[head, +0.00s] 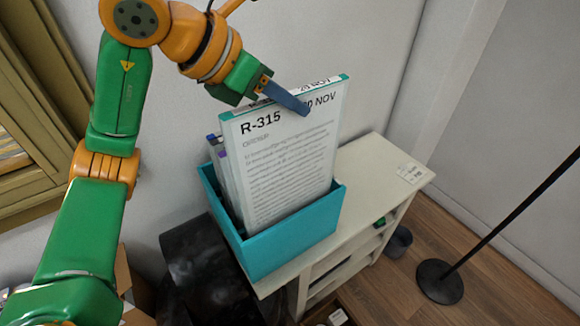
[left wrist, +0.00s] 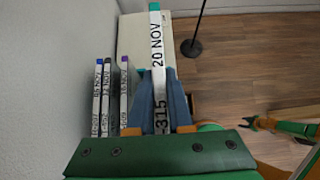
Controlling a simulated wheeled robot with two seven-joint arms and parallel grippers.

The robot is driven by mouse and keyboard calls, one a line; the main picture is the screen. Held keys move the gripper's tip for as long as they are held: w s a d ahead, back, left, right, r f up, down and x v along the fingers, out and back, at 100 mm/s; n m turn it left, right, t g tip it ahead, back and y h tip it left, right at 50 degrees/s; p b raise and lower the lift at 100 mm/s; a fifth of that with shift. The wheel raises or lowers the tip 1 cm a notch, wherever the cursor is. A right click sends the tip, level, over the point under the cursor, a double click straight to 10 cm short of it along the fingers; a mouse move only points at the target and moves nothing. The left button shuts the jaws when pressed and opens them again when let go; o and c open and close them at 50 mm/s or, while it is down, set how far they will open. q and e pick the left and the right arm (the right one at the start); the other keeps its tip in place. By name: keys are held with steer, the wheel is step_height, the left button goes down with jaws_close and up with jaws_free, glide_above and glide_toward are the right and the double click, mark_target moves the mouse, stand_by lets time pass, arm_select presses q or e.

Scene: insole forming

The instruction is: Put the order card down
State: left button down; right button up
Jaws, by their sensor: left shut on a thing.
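The order card (head: 285,150) is a tall white panel with a teal edge, marked R-315 and 20 NOV. It stands nearly upright at the front of a teal box (head: 293,240), with its lower edge hidden behind the box's front wall. My left gripper (head: 290,98) is shut on the card's top edge. In the left wrist view, the card's labelled edge (left wrist: 157,60) lies between the two blue fingers. My right gripper (left wrist: 250,122) seems to show small at the right of that view; its jaws are too small to read.
Several other cards (left wrist: 110,95) stand in the box behind the held card, close to the wall. The box is on a pale shelf unit (head: 375,165) whose right end is mostly clear. A black pole stand (head: 440,282) is on the wooden floor.

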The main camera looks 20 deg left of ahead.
mark_target(241, 145)
arm_select(q)
steer(key=f, duration=0.7)
steer(key=shift+w+f, duration=0.3)
steer(key=shift+f, duration=0.1)
steer(key=shift+s+f, duration=0.1)
steer(key=shift+f, duration=0.15)
step_height(241, 145, down, 4)
steer(key=shift+f+b, duration=0.25)
steer(key=shift+b, duration=0.15)
steer(key=shift+f, duration=0.15)
steer(key=c, duration=0.8)
jaws_free()
steer(key=shift+c, duration=0.2)
arm_select(e)
steer(key=shift+w+f, duration=0.35)
steer(key=shift+f, duration=0.3)
arm_select(q)
steer(key=shift+r, duration=0.45)
steer(key=v, duration=1.1)
steer(key=shift+s+a+r+b, duration=0.15)
steer(key=shift+s+b, duration=0.1)
steer(key=shift+b, duration=0.15)
arm_select(e)
steer(key=shift+f, duration=0.3)
